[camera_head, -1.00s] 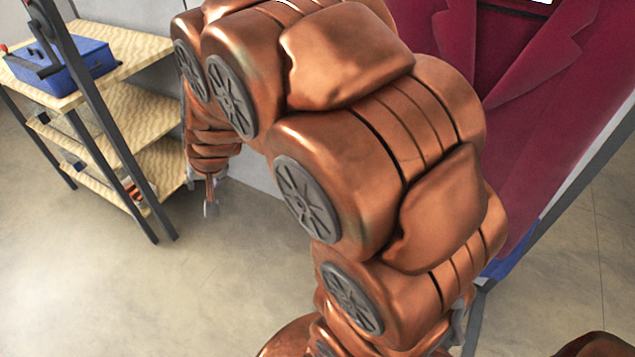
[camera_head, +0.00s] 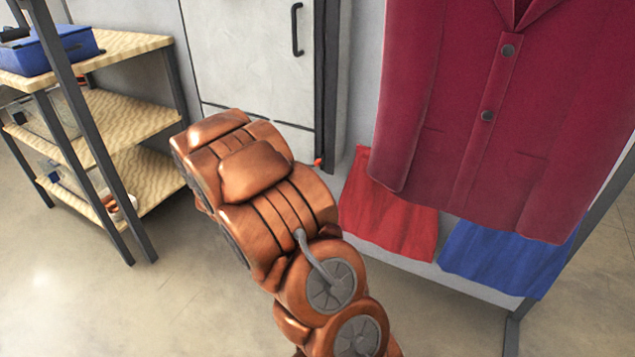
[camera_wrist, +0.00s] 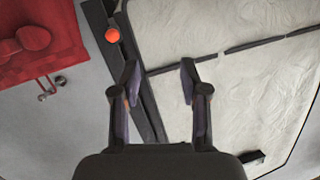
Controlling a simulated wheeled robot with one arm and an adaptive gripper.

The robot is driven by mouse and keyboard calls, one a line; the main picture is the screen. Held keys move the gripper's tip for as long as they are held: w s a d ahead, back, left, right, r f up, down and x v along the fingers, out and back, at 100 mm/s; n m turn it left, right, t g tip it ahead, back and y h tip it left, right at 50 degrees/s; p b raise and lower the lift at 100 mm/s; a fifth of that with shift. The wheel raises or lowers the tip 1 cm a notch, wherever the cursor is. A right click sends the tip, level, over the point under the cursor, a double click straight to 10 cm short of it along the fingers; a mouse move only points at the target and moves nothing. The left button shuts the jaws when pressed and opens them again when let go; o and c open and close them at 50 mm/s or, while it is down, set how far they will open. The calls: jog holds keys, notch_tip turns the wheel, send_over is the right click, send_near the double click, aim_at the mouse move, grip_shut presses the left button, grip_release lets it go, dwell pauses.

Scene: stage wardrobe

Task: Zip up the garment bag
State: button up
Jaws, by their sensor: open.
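A pale panel with dark edging, which looks like the garment bag (camera_head: 250,62), hangs at the back in the head view. It fills the right of the wrist view (camera_wrist: 235,95), its surface crinkled. A dark strip (camera_head: 328,85) runs down its right edge. A small red-orange knob, apparently the zip pull (camera_head: 318,161), sits at the strip's lower end. The knob shows in the wrist view (camera_wrist: 112,35) up and left of my fingertips, outside the jaws. My gripper (camera_wrist: 159,78) is open and empty, its fingers facing the strip's side of the panel. In the head view my arm hides it.
A burgundy jacket (camera_head: 505,110) hangs at the right, with red (camera_head: 385,215) and blue (camera_head: 505,255) cloths below it on a rack. A wooden shelf unit (camera_head: 110,125) with a blue box (camera_head: 50,50) stands at the left. The floor between is clear.

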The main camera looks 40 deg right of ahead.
aim_at(316, 165)
jog(key=s+d+f+m+g+h+b, duration=0.2)
jog(key=s+d+f+h+b, duration=0.1)
jog(key=s+d+f+b, duration=0.15)
jog(key=shift+w+b+x, duration=0.2)
jog(key=shift+b+x, duration=0.15)
jog(key=shift+x, duration=1.6)
jog(key=shift+w+b+x, duration=0.15)
jog(key=shift+b+x, duration=0.15)
jog(key=shift+x, duration=1.65)
jog(key=shift+a+r, duration=0.1)
jog(key=shift+c, duration=0.4)
grip_shut()
